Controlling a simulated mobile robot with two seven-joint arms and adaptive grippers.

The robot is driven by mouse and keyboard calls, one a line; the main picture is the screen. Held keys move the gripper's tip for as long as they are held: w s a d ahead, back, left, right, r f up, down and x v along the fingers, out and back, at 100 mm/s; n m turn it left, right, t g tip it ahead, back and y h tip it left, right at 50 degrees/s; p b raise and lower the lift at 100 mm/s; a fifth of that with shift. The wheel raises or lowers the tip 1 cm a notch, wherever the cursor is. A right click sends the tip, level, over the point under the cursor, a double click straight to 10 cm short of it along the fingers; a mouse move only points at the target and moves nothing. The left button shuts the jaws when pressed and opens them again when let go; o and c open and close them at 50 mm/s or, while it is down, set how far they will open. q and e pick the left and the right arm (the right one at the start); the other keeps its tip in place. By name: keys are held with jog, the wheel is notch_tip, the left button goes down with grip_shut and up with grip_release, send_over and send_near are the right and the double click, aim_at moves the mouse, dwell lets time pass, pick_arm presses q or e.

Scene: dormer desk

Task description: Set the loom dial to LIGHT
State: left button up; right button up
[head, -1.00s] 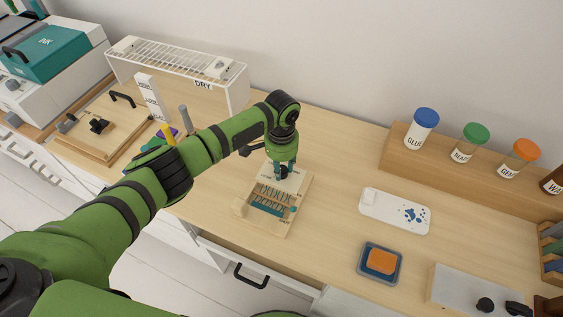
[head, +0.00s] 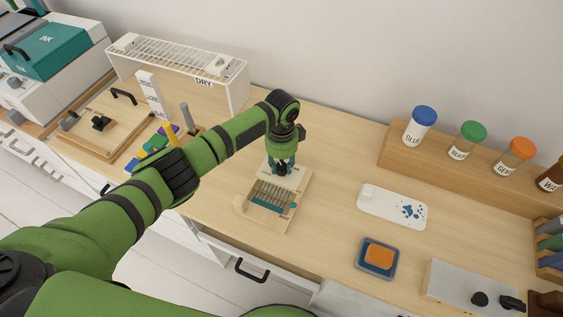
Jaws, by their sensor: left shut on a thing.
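The loom (head: 266,213) is a small wooden frame with pale strands and a teal strip across it, on the desk in the middle of the head view. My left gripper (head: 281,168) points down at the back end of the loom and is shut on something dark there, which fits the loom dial. The gripper mostly hides the dial, so its setting cannot be read. My right gripper is not in view.
A white drying rack (head: 180,70) stands behind at the left. A white tray with blue spots (head: 378,204) and an orange sponge in a blue dish (head: 378,257) lie to the right. Labelled jars (head: 420,126) stand on a wooden riser.

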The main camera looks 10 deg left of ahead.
aim_at(282, 166)
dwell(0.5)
pick_arm(q)
jog(key=o, duration=1.2)
jog(key=shift+r, duration=0.2)
notch_tip(282, 166, up, 12)
jog(key=shift+f, duration=0.2)
